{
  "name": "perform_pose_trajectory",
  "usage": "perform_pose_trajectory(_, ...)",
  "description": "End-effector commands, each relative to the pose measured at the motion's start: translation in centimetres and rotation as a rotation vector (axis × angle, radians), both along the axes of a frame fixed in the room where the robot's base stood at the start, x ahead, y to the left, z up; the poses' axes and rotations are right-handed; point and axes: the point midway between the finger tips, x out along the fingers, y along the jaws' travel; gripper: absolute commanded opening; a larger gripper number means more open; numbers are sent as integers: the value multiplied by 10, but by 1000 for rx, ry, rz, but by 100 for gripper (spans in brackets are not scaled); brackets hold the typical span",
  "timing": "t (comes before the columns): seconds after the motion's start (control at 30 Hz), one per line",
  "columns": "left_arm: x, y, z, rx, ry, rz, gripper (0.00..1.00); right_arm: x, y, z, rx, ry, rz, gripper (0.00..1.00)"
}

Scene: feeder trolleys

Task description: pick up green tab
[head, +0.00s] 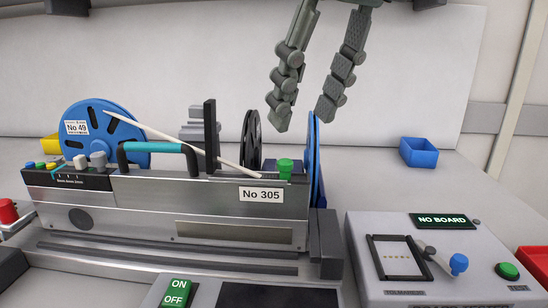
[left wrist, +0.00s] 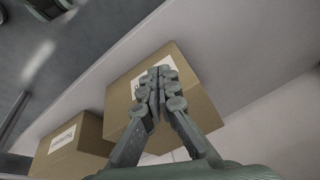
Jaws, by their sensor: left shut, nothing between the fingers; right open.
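The green tab (head: 285,168) stands on top of the feeder's right end, above the label "No 305". My right gripper (head: 303,119) is open and empty, pointing down. In the head view it shows above the tab, with a gap between its fingertips and the tab. My left gripper (left wrist: 156,92) shows in the left wrist view, shut with nothing in it, in front of a cardboard box (left wrist: 205,103). It does not show in the head view.
The feeder (head: 170,208) carries a blue reel (head: 75,150), a dark reel (head: 251,142) and an edge-on blue reel (head: 313,160) beside the tab. A control box (head: 450,285) stands at right. A blue bin (head: 419,153) sits behind. A second cardboard box (left wrist: 85,150) shows.

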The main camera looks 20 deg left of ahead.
Motion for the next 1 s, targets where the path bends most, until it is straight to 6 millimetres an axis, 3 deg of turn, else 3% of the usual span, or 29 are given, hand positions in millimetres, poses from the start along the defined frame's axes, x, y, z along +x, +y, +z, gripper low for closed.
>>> perform_pose_trajectory(0.4,-11,-12,-7,-22,18,-4,0,11,15,-36,-2,4,2,41)
perform_pose_trajectory(0.63,-11,-9,-26,-26,27,-1,0,20,27,-65,-3,3,1,41)
perform_pose_trajectory(0.87,-11,-9,-27,-26,27,-1,0,21,28,-69,0,1,0,41)
perform_pose_trajectory(1.0,-11,-9,-26,-26,26,-1,0,21,28,-69,0,1,0,26)
